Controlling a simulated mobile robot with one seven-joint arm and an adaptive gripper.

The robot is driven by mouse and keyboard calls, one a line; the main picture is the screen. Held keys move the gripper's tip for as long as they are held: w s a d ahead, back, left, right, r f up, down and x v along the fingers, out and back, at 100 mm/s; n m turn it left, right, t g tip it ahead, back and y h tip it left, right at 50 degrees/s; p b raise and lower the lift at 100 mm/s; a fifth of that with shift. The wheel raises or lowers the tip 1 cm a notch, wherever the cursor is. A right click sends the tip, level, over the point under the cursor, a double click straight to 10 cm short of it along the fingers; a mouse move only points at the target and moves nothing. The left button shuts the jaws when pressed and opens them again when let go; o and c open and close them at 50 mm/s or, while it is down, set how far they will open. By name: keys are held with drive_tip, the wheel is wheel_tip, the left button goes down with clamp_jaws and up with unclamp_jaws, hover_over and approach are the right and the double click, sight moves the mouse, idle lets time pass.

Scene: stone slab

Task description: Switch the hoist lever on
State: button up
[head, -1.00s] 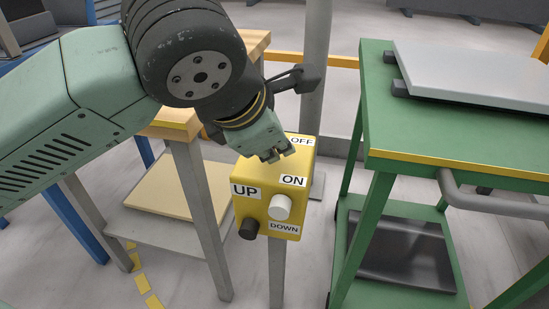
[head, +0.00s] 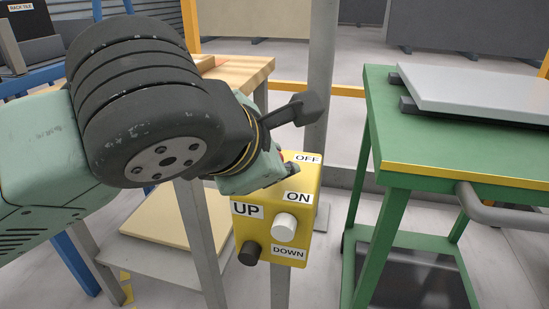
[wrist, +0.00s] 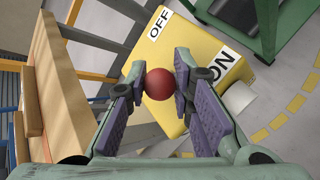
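The yellow control box (head: 304,215) stands on a grey post, with an OFF label towards its back and an ON label towards its front. The hoist lever's red ball knob (wrist: 159,84) shows in the wrist view over the box top; only a sliver of red shows in the head view. My gripper (wrist: 161,80) is open, with one fingertip on each side of the knob. Whether a fingertip touches the knob I cannot tell. In the head view my gripper (head: 287,170) is low over the box top and hides most of the lever.
A white button (head: 284,227) and a black button (head: 249,253) are on the box front, by UP and DOWN labels. A green cart (head: 385,150) with a grey slab (head: 470,90) stands at right. A wooden-topped bench (head: 250,70) stands at left, close to my arm.

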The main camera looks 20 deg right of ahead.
drive_tip(key=o, duration=0.5)
idle(0.4)
